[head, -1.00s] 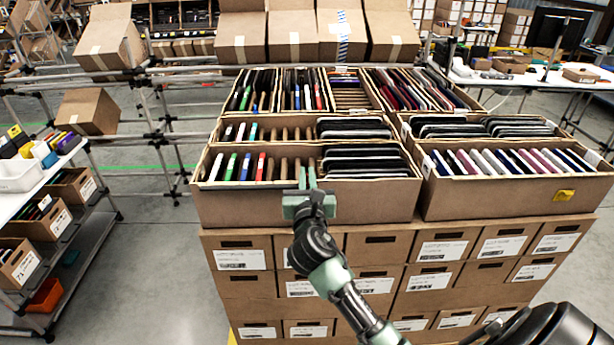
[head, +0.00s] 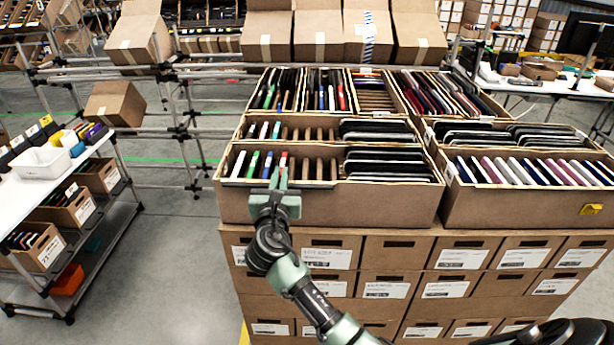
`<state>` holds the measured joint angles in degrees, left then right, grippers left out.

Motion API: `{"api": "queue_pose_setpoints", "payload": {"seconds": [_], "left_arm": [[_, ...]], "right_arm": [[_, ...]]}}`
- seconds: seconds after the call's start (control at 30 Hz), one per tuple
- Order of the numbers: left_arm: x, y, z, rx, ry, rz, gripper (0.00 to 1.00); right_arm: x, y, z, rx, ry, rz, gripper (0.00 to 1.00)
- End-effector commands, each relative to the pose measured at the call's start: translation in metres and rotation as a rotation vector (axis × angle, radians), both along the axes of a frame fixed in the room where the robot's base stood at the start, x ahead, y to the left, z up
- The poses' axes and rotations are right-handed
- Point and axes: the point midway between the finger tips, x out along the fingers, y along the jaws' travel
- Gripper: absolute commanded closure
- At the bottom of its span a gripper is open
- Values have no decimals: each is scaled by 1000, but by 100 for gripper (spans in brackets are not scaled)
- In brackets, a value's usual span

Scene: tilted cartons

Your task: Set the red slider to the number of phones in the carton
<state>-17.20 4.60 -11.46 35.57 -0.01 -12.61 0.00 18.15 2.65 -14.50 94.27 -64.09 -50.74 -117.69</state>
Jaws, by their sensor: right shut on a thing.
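The front-left carton (head: 330,205) stands on the stacked boxes. Its left part holds several narrow upright phones (head: 253,165), white, green, blue and red-edged, then bare brown dividers (head: 318,170). Its right part holds dark flat devices (head: 390,165). My right gripper (head: 279,180) is at the carton's front wall, below the red-edged phone (head: 283,160). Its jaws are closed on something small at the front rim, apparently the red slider. The jaws cover it, so its shape and any scale marks cannot be made out. My left gripper is out of view.
Another carton of upright phones (head: 530,205) adjoins on the right, with more filled cartons behind. Labelled boxes (head: 330,255) form the stack below. A shelf cart (head: 70,220) with a white bin (head: 40,162) stands left. Open floor lies between cart and stack.

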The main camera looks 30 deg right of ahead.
Motion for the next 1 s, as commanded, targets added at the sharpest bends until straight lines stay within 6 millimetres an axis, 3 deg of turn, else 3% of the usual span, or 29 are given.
{"api": "queue_pose_setpoints", "payload": {"seconds": [0.1, 0.4, 0.43, 0.5, 0.83, 1.0], "left_arm": [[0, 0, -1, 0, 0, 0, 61], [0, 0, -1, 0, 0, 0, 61], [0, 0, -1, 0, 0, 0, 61], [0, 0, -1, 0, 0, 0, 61], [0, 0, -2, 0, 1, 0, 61], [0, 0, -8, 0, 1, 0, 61]], "right_arm": [[5, 9, -1, -1, 2, 1, 100], [5, 10, -1, -1, 2, 0, 100], [5, 10, -1, -2, 2, 0, 85], [5, 10, -1, -2, 2, 0, 71], [4, 11, -1, -2, 0, 1, 71], [-15, 22, -3, 1, 0, 2, 71]]}}
